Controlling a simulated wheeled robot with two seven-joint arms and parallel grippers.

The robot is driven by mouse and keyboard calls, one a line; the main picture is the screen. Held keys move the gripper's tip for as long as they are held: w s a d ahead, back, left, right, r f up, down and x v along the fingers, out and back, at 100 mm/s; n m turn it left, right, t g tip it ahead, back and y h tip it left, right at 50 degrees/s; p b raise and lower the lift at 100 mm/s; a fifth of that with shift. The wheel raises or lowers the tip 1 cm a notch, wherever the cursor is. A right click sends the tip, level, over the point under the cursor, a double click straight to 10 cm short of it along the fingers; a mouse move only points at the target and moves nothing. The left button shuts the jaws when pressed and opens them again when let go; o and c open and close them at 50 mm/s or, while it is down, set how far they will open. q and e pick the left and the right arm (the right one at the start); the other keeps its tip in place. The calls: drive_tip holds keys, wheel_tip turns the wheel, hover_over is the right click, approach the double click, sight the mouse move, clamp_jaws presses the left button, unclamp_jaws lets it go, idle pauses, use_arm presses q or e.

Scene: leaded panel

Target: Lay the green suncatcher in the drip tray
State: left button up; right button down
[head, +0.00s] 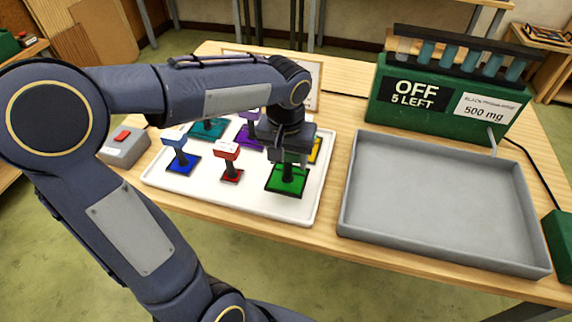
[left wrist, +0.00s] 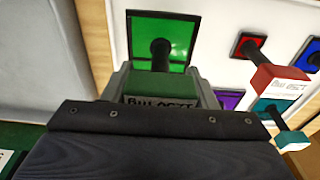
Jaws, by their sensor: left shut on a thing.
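The green suncatcher (head: 286,180) is a square green pane with a dark edge and a dark upright post. It is over the front right of the white tray (head: 240,203); I cannot tell whether it touches the tray. My left gripper (head: 288,158) is above it, shut on the top of its post. In the left wrist view, the green pane (left wrist: 180,31) shows beyond the gripper (left wrist: 160,85), whose fingers stand either side of the green labelled grip. The drip tray (head: 440,200) is a shallow grey empty tray to the right. My right gripper is out of view.
Blue (head: 179,162), red (head: 231,174), teal (head: 206,128), purple (head: 247,138) and yellow (head: 315,150) suncatchers share the white tray. A green dispenser box (head: 440,100) reading "OFF 5 LEFT" stands behind the drip tray. A grey box with a red button (head: 122,136) is at left.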

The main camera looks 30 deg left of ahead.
sight(286, 168)
use_arm(q)
drive_tip(key=shift+w+a+f, duration=0.1)
drive_tip(key=shift+a+f, duration=0.1)
drive_tip(key=shift+f, duration=0.05)
drive_tip(key=shift+w+a+f, duration=0.1)
drive_tip(key=shift+a+f, duration=0.05)
drive_tip(key=shift+f, duration=0.8)
drive_tip(key=shift+w+a+f, duration=0.1)
drive_tip(key=shift+f, duration=0.8)
drive_tip(key=shift+f, duration=0.2)
drive_tip(key=o, duration=1.2)
drive_tip(key=shift+r, duration=0.1)
